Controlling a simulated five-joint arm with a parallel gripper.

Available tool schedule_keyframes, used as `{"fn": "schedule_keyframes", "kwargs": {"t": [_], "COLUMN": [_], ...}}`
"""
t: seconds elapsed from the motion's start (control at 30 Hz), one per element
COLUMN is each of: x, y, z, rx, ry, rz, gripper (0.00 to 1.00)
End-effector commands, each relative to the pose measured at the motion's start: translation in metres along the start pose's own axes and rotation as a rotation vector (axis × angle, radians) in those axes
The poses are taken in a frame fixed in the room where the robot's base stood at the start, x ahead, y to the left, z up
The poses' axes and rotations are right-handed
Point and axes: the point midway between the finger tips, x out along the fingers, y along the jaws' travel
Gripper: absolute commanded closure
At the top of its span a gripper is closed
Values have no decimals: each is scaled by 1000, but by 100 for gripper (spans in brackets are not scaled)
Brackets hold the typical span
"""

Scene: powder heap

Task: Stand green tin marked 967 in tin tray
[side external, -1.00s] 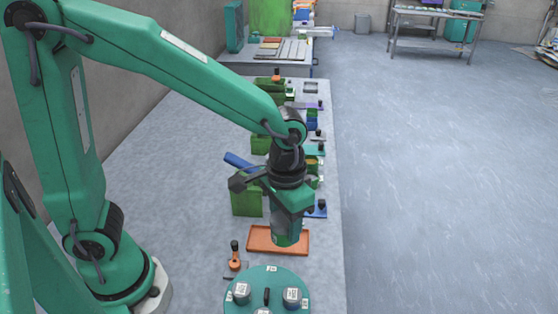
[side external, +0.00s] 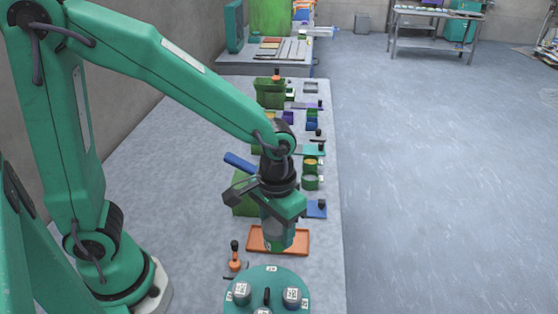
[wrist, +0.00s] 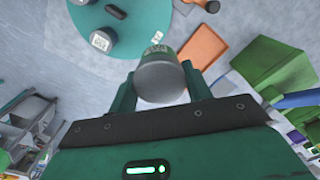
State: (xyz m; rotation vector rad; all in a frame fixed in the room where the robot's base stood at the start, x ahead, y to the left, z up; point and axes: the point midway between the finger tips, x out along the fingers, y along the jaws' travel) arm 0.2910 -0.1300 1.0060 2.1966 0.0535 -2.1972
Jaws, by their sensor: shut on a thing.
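My gripper (side external: 279,215) points down and is shut on a green tin (side external: 276,241) with a grey end. In the wrist view the tin (wrist: 161,82) sits between both fingers, its label too small to read. The orange tin tray (side external: 303,235) is shallow and empty where it shows. In the side view the tin overlaps the tray's middle and hides part of it; I cannot tell its height above it. In the wrist view the tray (wrist: 205,56) shows just right of the tin.
A round teal turntable (side external: 267,276) with several grey-topped tins stands in front of the tray. An orange-and-black tool (side external: 235,258) lies left of the tray. A green box (side external: 243,208) stands behind it, and a blue block (side external: 316,209) lies behind right.

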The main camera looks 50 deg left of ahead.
Motion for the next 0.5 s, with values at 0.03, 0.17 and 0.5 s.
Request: {"fn": "schedule_keyframes", "kwargs": {"t": [0.03, 0.17, 0.5], "x": [6, 18, 46], "y": [-7, -22, -54], "z": [-6, -21, -54], "rx": [-6, -5, -2], "ry": [-2, -2, 0], "rz": [-1, -1, 0], "gripper": [74, 74, 74]}}
